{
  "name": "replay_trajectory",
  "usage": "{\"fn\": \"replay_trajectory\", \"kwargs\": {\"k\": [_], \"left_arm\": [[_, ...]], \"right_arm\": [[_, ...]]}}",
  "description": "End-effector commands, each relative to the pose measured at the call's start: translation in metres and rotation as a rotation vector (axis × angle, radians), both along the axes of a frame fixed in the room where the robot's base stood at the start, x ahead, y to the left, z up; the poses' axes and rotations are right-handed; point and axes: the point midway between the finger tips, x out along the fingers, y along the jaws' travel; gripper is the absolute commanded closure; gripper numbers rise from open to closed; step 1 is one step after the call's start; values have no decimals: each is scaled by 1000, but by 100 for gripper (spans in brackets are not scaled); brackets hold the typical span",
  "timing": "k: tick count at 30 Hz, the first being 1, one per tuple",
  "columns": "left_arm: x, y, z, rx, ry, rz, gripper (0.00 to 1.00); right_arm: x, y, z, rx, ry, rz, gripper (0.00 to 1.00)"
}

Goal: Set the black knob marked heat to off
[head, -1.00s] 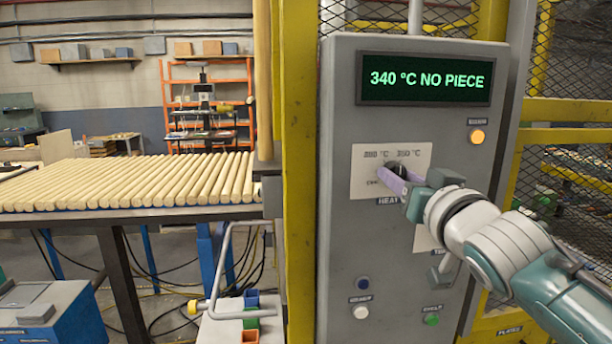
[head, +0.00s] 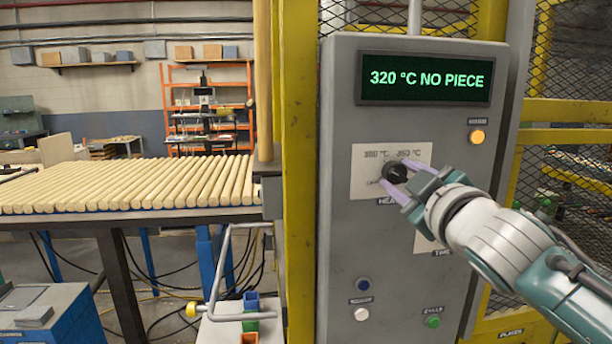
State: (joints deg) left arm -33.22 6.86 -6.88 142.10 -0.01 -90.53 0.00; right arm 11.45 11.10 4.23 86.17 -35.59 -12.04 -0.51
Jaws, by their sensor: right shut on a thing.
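The black heat knob (head: 395,172) sits on a pale plate (head: 364,186) on the front of the grey control cabinet. Temperature marks show on the plate above the knob, and a partly covered mark lies at its lower left. The label below reads "HEA", with the rest hidden. My right gripper (head: 393,180) is shut on the knob, one purple finger on each side of it. The knob's pointer is hard to make out. The green display (head: 425,79) reads "320 °C NO PIECE". My left gripper is not in view.
An orange lamp (head: 477,137) sits at the upper right of the cabinet. A yellow post (head: 299,190) stands left of the cabinet. Wooden rods (head: 130,184) lie on a table farther left.

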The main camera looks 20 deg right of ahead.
Motion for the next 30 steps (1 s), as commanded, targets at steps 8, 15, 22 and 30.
{"fn": "replay_trajectory", "kwargs": {"k": [8, 15, 22, 30], "left_arm": [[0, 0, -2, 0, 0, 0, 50], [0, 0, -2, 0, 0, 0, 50], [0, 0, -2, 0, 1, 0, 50], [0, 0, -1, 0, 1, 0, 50]], "right_arm": [[0, 0, 1, -258, 60, 2, 100], [0, 0, 1, -480, 114, 1, 100], [0, 0, 1, -688, 163, 1, 100], [0, 0, 1, -890, 212, 1, 100]]}}
